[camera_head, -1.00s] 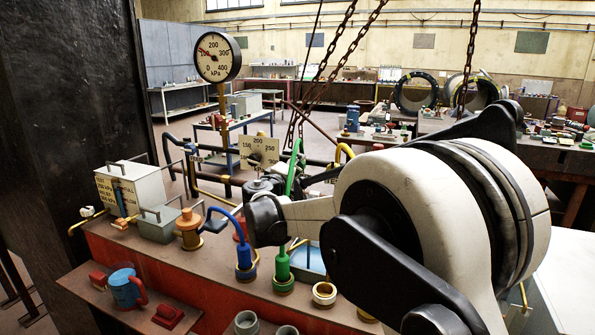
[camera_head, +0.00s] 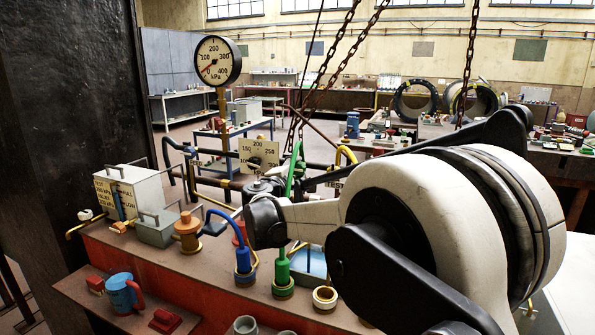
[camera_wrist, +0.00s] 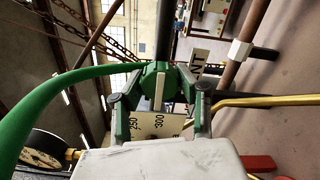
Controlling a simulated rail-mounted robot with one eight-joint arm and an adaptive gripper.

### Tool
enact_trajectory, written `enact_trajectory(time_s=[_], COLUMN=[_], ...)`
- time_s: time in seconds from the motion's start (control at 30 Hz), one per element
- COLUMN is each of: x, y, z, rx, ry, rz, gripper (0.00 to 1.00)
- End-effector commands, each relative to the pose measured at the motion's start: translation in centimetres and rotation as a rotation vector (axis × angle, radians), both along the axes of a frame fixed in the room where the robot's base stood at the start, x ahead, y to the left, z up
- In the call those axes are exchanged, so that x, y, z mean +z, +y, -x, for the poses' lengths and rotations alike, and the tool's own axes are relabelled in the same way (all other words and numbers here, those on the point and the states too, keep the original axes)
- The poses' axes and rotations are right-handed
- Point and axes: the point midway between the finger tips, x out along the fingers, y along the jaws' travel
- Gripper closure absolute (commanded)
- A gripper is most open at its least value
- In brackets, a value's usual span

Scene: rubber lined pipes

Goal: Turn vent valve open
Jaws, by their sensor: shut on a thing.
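My gripper (camera_wrist: 161,82) shows in the wrist view, with one finger on each side of a green valve part. It is shut on this vent valve handle (camera_wrist: 158,92), which has a pale flat bar down its middle. A dark pipe runs up from the valve. A white label (camera_wrist: 198,62), partly hidden and ending in "NT", is just right of it.
A square dial plate (camera_head: 258,153) stands behind the bench, and it shows behind the fingers in the wrist view (camera_wrist: 155,125). A green hose (camera_wrist: 40,105) curves close past my gripper. A yellow pipe (camera_wrist: 260,101) lies to the right. Chains (camera_head: 325,70) hang behind the arm.

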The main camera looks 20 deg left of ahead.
Motion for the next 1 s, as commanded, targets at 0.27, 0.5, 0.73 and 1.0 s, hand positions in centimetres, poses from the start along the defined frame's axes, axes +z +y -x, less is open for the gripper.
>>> enact_trajectory(time_s=[0.27, 0.5, 0.73, 1.0], x=[-0.1, -0.1, 0.0, 0.0], y=[0.0, 0.0, 0.0, 0.2], z=[0.0, 0.0, 0.0, 2.5], rx=[0.000, 0.000, 0.000, 0.003], ry=[0.001, 0.000, 0.000, 0.000], rz=[0.003, 0.002, 0.002, 0.002], gripper=[0.94, 0.47, 0.47, 0.47])
